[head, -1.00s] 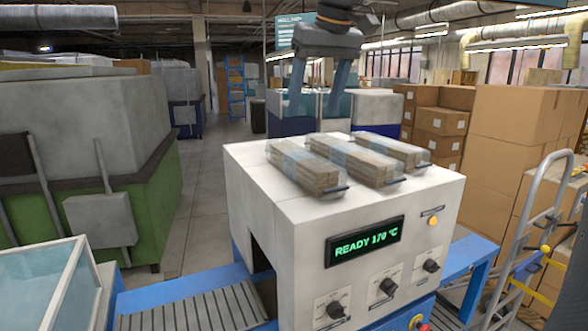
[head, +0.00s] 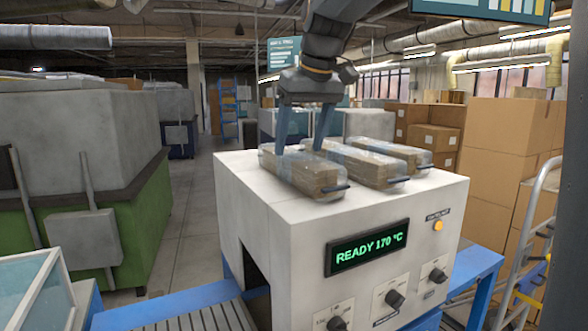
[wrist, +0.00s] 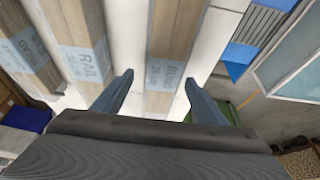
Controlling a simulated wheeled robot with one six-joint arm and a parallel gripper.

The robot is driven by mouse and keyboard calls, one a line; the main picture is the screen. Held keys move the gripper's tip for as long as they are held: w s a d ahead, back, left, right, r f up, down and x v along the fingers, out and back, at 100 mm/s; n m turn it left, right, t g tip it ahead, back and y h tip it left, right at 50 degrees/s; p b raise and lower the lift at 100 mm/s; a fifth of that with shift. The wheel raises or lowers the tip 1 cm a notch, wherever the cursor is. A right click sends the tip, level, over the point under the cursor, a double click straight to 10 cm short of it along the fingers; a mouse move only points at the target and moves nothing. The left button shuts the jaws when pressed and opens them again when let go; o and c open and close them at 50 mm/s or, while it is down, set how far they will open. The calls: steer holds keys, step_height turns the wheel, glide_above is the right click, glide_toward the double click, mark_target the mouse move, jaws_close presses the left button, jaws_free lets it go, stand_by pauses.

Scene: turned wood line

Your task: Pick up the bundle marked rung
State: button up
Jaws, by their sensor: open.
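Three wrapped wood bundles lie side by side on the white machine top. The left one (head: 300,172) in the head view is the right one (wrist: 163,55) in the wrist view; its blue label is too blurred to read surely. The middle bundle (head: 362,168) shows in the wrist view (wrist: 82,40) with a label like RAIL. The third bundle (head: 408,154) is at the wrist view's left (wrist: 28,60); its label is unclear. My gripper (head: 301,145) is open and empty at the far part of the head view's left bundle. In the wrist view, my fingertips (wrist: 157,80) lie either side of it.
The white machine (head: 290,235) has a READY 170 °C display and knobs in front. A roller conveyor (head: 205,318) runs at its left, near a glass-sided bin (head: 38,300). Cardboard boxes (head: 510,130) and a hand truck (head: 530,240) stand at right.

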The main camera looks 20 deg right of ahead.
mark_target(295, 156)
steer(key=x, duration=0.1)
steer(key=p+x, duration=0.1)
steer(key=x, duration=0.1)
steer(key=p+x, duration=0.1)
steer(key=x, duration=0.1)
steer(key=shift+s+a, duration=0.1)
steer(key=shift+a, duration=0.2)
steer(key=shift+c, duration=0.2)
steer(key=c, duration=1.4)
